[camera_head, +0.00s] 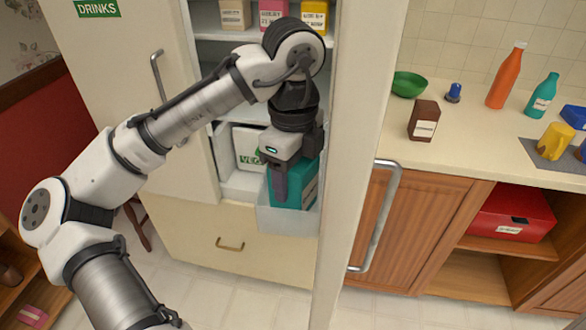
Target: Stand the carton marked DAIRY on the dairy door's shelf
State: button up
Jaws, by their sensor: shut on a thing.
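A teal carton (303,190) with a pale label on its right side is in my gripper (291,172); the label's words are too small to read. My gripper points down from above and is shut on the carton, hiding part of its top and left side. The carton is upright, its lower part at a pale, see-through bin shelf (288,224) beside the open right-hand door (350,130). I cannot tell whether the carton's base touches the shelf floor.
A left door marked DRINKS (97,8) has a long handle. Behind the carton is a white bin marked VEG (246,150). Several cartons stand on the upper shelf (222,37). The counter (470,130) at right holds bottles, a green bowl (408,84) and a brown carton (424,120).

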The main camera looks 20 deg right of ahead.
jog(key=shift+f, duration=0.1)
jog(key=shift+f, duration=0.1)
jog(key=o, duration=1.2)
jog(key=shift+r, duration=0.2)
notch_tip(320, 180, up, 12)
jog(key=shift+r, duration=0.1)
